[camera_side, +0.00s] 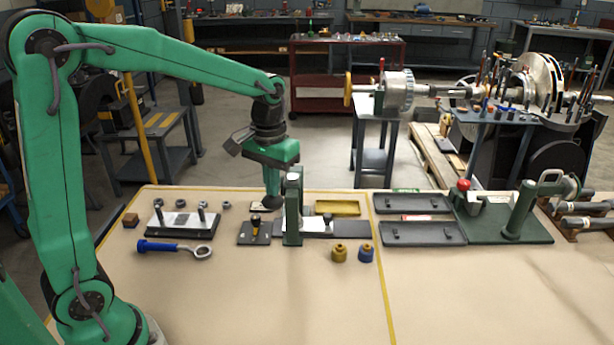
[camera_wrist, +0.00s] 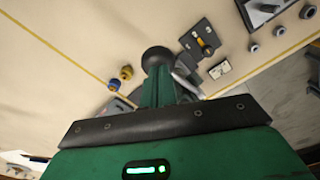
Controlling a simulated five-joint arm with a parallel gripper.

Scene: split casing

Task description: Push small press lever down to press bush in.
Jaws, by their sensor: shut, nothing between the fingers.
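The small press is a green upright (camera_side: 293,210) on a grey base in the side view. My gripper (camera_side: 272,190) points down just left of and behind it, with its fingers closed together. A round black knob (camera_side: 272,203), apparently the press lever's end, sits right at the fingertips; the contact itself is hard to see. In the wrist view the black knob (camera_wrist: 157,57) shows at the tips of my green fingers (camera_wrist: 158,80). The rest of the lever is mostly hidden by the fingers and the upright. I cannot make out the bush in the press.
A brass piece (camera_side: 338,253) and a blue piece (camera_side: 366,254) stand in front right. A dark plate with a yellow-and-black part (camera_side: 254,231) lies left of the press. A blue-handled wrench (camera_side: 172,248) lies left. Dark trays (camera_side: 423,234) lie right. The front table is clear.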

